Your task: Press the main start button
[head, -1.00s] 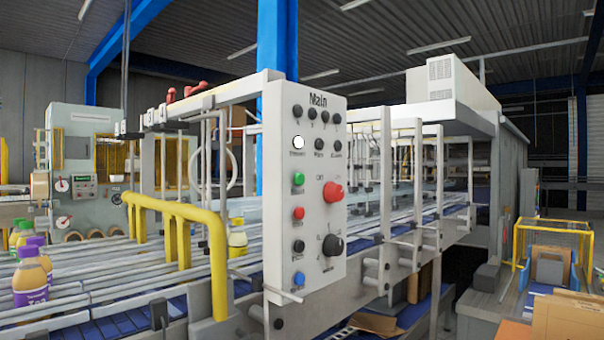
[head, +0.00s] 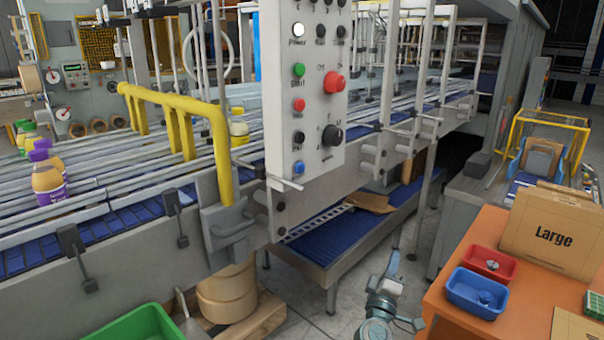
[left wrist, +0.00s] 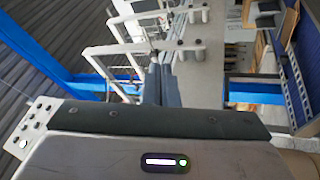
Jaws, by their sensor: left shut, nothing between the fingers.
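The panel's top is cut off. My left gripper (head: 393,263) is low, right of and below the panel, apart from it. Its fingers (left wrist: 166,85) are shut and empty in the left wrist view; the panel (left wrist: 36,122) shows at the left there.
A yellow rail (head: 180,110) and conveyor with bottles (head: 48,178) lie left. A lower blue conveyor (head: 340,240) runs beneath the panel. An orange table (head: 470,255) with red and blue trays and a "Large" box (head: 550,230) stands right. A green bin (head: 125,325) is at bottom left.

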